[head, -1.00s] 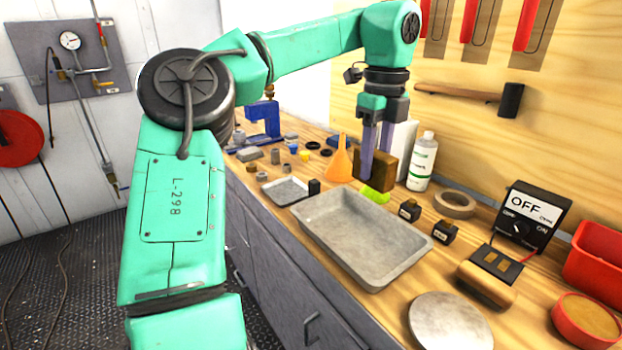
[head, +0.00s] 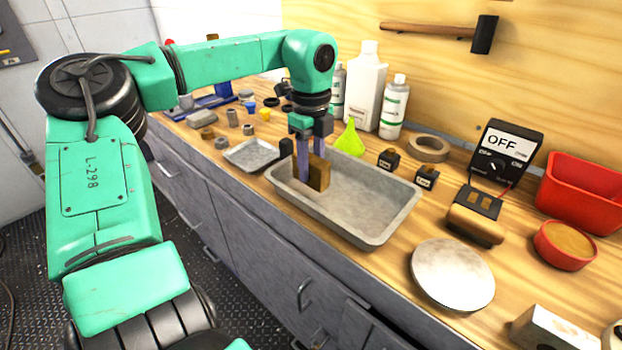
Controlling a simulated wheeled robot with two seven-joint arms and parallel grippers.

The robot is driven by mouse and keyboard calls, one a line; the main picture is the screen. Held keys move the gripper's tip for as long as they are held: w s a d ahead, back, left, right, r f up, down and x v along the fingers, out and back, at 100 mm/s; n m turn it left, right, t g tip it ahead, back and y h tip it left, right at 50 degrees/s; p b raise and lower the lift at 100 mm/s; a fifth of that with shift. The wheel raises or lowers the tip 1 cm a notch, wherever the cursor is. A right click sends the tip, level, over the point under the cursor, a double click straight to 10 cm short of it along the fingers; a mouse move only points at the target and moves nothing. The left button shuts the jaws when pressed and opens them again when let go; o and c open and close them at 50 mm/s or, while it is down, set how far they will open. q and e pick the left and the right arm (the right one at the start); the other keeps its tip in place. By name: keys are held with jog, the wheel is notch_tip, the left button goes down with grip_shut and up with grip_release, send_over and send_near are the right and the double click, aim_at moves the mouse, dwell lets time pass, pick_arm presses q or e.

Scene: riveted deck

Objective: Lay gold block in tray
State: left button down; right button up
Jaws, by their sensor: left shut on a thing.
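The gold block (head: 319,174) is a brownish-gold upright slab. My left gripper (head: 309,168) is shut on it, with one finger on either side, and points straight down. The block is over the left, far part of the large grey metal tray (head: 366,210). I cannot tell whether its lower edge touches the tray floor or is just above it. The rest of the tray is empty. My right gripper is out of view.
A smaller grey tray (head: 251,154) lies left of the large one. Behind stand a yellow-green funnel (head: 349,140), white bottles (head: 394,108) and small black-based blocks (head: 388,160). A round metal plate (head: 452,275) lies to the right, near the bench's front edge.

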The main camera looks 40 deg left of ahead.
aim_at(311, 178)
pick_arm(q)
notch_tip(311, 178, down, 3)
jog(key=shift+f, duration=0.4)
jog(key=shift+c, duration=2.4)
grip_release()
notch_tip(311, 178, up, 12)
jog(key=shift+r+p, duration=0.25)
jog(key=shift+p, duration=0.1)
jog(key=shift+f, duration=0.1)
